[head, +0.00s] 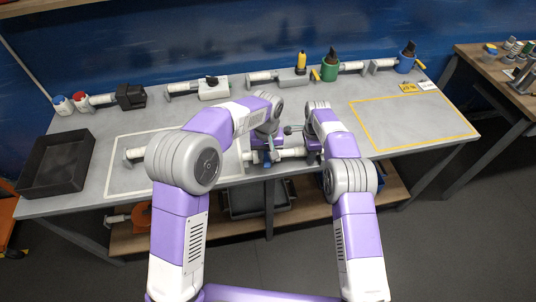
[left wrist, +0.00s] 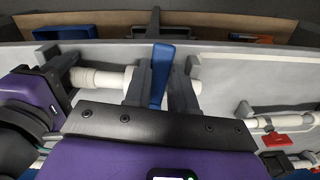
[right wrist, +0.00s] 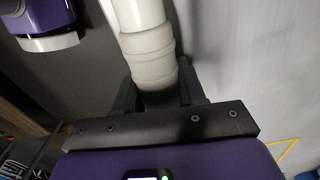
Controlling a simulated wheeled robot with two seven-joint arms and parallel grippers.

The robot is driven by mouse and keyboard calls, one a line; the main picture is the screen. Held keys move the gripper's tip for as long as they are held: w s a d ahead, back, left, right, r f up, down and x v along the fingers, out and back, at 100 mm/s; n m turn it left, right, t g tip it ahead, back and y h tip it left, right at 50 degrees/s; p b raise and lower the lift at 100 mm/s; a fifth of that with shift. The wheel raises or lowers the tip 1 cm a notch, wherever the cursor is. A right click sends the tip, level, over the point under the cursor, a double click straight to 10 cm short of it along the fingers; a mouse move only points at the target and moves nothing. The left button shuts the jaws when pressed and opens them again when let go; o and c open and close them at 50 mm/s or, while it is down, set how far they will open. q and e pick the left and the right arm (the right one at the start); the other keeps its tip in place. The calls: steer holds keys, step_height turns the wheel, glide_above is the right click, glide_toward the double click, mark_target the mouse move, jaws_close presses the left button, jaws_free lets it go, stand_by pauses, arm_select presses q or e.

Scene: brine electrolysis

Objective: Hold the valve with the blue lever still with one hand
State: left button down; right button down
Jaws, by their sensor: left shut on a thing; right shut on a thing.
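The valve's blue lever (left wrist: 160,75) stands between the fingers of my left gripper (left wrist: 161,80), which is shut on it. A white pipe fitting (left wrist: 105,78) runs left from behind these fingers. The valve body is mostly hidden by the fingers. My right gripper (right wrist: 155,92) is shut on a white pipe (right wrist: 143,45), seen between its fingers in the right wrist view. In the head view, my left gripper (head: 264,150) and my right gripper (head: 312,148) are close together at the table's front middle, with white pipe (head: 291,153) between them.
A black tray (head: 38,185) stands at the left end. The yellow-outlined area (head: 420,122) at right is clear. A second table (head: 500,75) stands at the far right.

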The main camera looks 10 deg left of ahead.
arm_select(q)
steer(key=w+a+m, duration=0.1)
steer(key=a+m, duration=0.1)
steer(key=m, duration=0.2)
steer(key=w+a+m, duration=0.1)
steer(key=a+m, duration=0.1)
steer(key=m, duration=0.2)
steer(key=w+a+m, duration=0.1)
steer(key=a+m, duration=0.1)
steer(key=m, duration=0.3)
steer(key=shift+a, duration=0.2)
steer(key=shift+w+a+m, duration=0.2)
steer(key=shift+w+m, duration=0.35)
steer(key=shift+m, duration=0.45)
steer(key=shift+w+a+m, duration=0.2)
steer(key=shift+w+m, duration=0.3)
steer(key=shift+m, duration=0.5)
steer(key=c, duration=0.9)
jaws_free()
steer(key=shift+r, duration=0.1)
